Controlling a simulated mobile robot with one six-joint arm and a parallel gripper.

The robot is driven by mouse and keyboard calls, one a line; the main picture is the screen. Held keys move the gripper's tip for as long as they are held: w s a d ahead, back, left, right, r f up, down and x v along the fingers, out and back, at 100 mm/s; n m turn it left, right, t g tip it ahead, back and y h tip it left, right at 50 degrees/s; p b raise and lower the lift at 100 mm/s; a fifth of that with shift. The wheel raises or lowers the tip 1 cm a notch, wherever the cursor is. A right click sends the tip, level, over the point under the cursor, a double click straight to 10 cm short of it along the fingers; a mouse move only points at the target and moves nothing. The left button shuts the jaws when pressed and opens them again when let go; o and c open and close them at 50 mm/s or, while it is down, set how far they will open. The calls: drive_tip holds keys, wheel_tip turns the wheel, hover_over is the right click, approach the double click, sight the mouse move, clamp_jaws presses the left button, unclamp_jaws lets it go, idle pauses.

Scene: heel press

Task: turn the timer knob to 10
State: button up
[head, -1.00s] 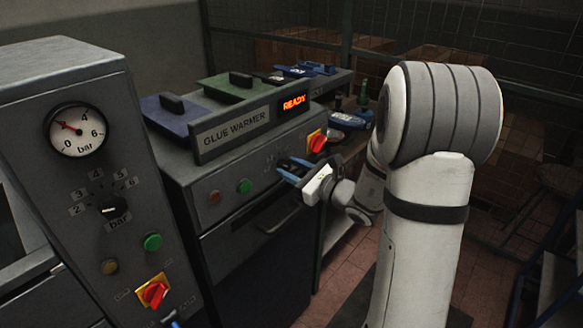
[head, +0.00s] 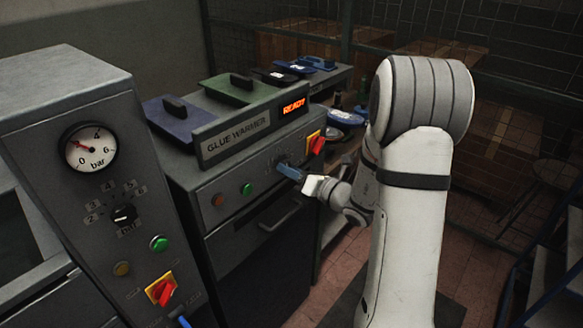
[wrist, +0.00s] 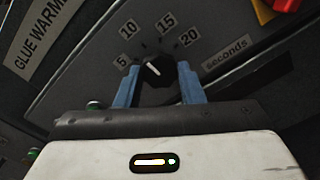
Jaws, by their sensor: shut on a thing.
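The timer knob (wrist: 155,73) is a small dark knob with a white pointer line on the glue warmer's front panel (wrist: 90,75). Its dial reads 5, 10, 15 and 20, marked "seconds". The pointer slants up and left in the wrist view, roughly toward the 10. My gripper (wrist: 157,78) has its two blue fingers on either side of the knob and is shut on it. In the head view my gripper (head: 290,172) reaches the panel from the right, and its fingers mostly hide the knob.
A red switch on a yellow plate (head: 316,143) sits close right of my gripper. A green button (head: 247,189) and a door handle (head: 280,218) are left and below. The press panel (head: 75,115) with its own bar knob (head: 123,214) stands at left.

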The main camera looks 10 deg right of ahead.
drive_tip(key=shift+s+f+m, duration=0.1)
drive_tip(key=shift+f+m, duration=0.1)
drive_tip(key=shift+m, duration=0.2)
drive_tip(key=o, duration=1)
drive_tip(key=shift+r, duration=0.15)
drive_tip(key=b+v, duration=0.1)
drive_tip(key=v, duration=0.6)
drive_tip(key=shift+s+d, duration=0.2)
drive_tip(key=shift+s, duration=0.1)
drive_tip(key=shift+a, duration=0.1)
